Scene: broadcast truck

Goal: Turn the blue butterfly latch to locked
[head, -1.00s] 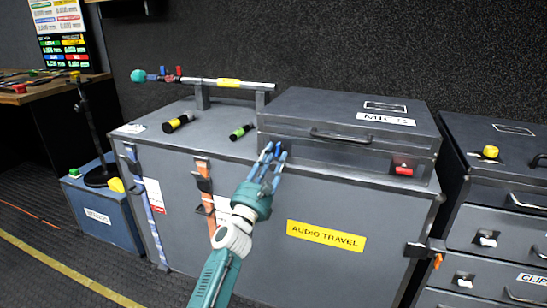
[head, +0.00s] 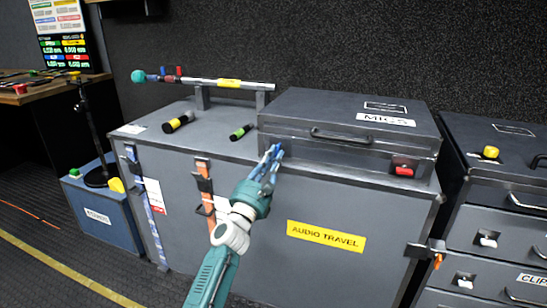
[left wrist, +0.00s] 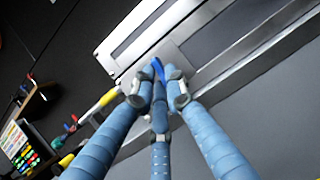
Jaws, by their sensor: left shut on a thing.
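The blue butterfly latch (left wrist: 158,68) is at the left end of the front of the dark MICS case (head: 330,158). In the left wrist view only a small blue part of it shows between the fingers; the rest is hidden by them. My left gripper (head: 272,156) reaches up to the case front from below, its blue fingers closed around the latch. The left wrist view shows the fingertips (left wrist: 158,88) together on the blue part. I cannot tell which way the latch is turned. A red latch (head: 403,171) sits at the right end of the same case front. My right gripper is not in view.
The MICS case stands on a large grey trunk labelled AUDIO TRAVEL (head: 326,236). A boom pole (head: 220,83) and two dark cylinders (head: 178,122) lie to the left on the trunk top. A drawer cabinet (head: 500,205) stands at the right.

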